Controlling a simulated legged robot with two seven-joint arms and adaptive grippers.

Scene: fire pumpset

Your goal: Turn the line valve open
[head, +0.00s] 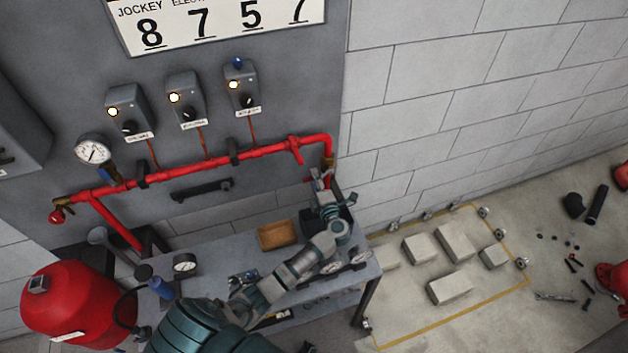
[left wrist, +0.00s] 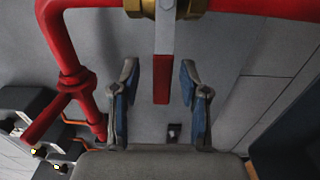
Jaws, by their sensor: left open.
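The line valve has a brass body (left wrist: 186,9) on the red pipe (left wrist: 240,7) at the top of the left wrist view. Its flat lever (left wrist: 162,78), grey above with a red end, sticks out across the pipe's line. My left gripper (left wrist: 158,68) is open, with one finger on each side of the red end and visible gaps on both sides. In the head view my left gripper (head: 321,183) is at the right end of the red pipe (head: 245,154), below its bend. There the valve is too small and covered to make out. My right gripper is not in view.
Three grey switch boxes (head: 186,98) and a pressure gauge (head: 92,149) are on the panel above the pipe. A table with a wooden tray (head: 278,235) lies below my left arm. A red tank (head: 70,302) stands left. Grey blocks (head: 453,243) lie on the floor right.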

